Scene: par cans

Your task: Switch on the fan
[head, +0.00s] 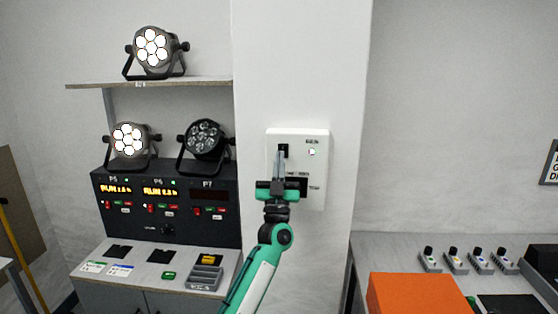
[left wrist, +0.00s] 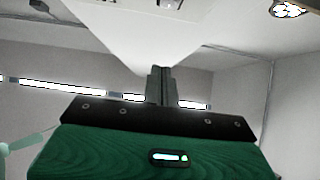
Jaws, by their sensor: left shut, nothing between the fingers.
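A white wall panel (head: 319,179) is fixed to the pillar in the middle of the head view. It has a dark switch (head: 283,149) at its upper left, a small lit indicator (head: 312,152) at its upper right and a dark display partly hidden by my gripper. I cannot read which label marks the fan. My left gripper (head: 279,155) is shut and empty, with its fingertips at or just below the dark switch; I cannot tell whether they touch. In the left wrist view the shut fingers (left wrist: 161,72) point up at the panel's white underside (left wrist: 140,35). My right gripper is not in view.
A control rack (head: 167,228) with several displays and switches stands left of the pillar. Par lamps stand on it and on the shelf (head: 150,83) above. At the right, a table (head: 400,250) holds an orange box (head: 420,294) and several small knobbed units.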

